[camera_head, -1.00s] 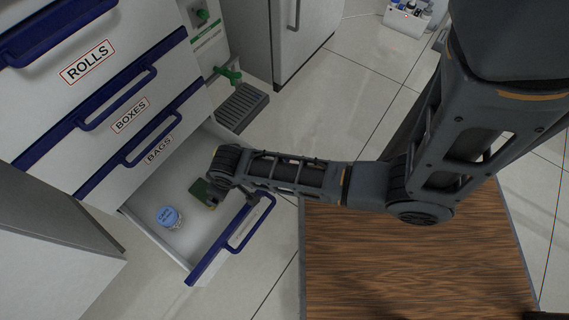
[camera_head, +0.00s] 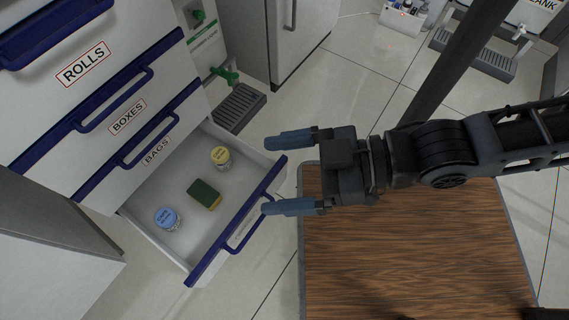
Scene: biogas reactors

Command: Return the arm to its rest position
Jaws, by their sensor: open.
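My gripper (camera_head: 290,173) is open and empty, its two blue fingertips apart and pointing left. It hangs above the front right edge of an open drawer (camera_head: 262,205) and the left edge of the wooden surface. My arm reaches in from the right side of the picture. In the drawer, apart from each other, are a jar with a yellow lid (camera_head: 220,157), a green and yellow sponge (camera_head: 204,194) and a jar with a blue lid (camera_head: 167,218).
Closed drawers labelled ROLLS (camera_head: 84,64), BOXES (camera_head: 127,118) and BAGS (camera_head: 156,151) stand above the open one. A wooden tabletop (camera_head: 400,260) lies below my arm. A grey drip grate (camera_head: 239,107) is behind the drawer. The tiled floor at the back is mostly free.

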